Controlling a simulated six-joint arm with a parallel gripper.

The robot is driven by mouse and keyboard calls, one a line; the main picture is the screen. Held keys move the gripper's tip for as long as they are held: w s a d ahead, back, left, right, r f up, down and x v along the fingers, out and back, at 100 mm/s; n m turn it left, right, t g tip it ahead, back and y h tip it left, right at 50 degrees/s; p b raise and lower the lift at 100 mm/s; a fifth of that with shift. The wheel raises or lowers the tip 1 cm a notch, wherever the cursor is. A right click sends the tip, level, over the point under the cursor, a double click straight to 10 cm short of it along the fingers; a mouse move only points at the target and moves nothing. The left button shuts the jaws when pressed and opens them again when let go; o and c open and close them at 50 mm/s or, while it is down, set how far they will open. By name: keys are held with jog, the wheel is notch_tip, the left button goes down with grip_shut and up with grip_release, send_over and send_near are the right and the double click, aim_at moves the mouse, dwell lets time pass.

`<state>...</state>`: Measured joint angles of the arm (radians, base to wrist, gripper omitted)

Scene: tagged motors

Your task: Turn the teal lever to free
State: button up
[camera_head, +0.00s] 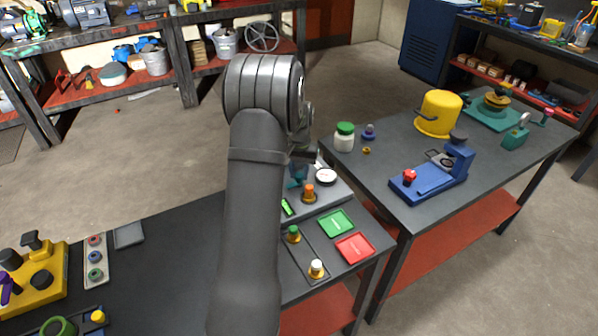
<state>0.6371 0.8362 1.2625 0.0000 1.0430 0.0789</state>
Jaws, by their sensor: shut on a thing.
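A teal part, which looks like the teal lever (297,174), shows on the grey panel (330,197) just right of my forearm. Only a small piece of it is visible; my arm hides the rest, and its angle is hard to read. My gripper (303,157) is partly hidden behind my wrist, points down at the lever and is shut on it. A bright green marker (288,207) lies on the panel nearer the camera. The words on the panel are too small to read.
Beside the lever are a round white gauge (326,176) and an orange knob (309,192). A green plate (336,223) and a red plate (355,248) lie nearer.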

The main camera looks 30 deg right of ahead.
aim_at(299, 175)
jog(key=shift+m, duration=0.5)
jog(key=o, duration=1)
jog(key=shift+c, duration=0.2)
jog(key=shift+r, duration=0.1)
notch_tip(299, 175, up, 17)
jog(key=shift+r, duration=0.15)
notch_tip(299, 175, down, 18)
jog(key=shift+r, duration=0.25)
dwell(0.4)
jog(key=shift+r, duration=0.1)
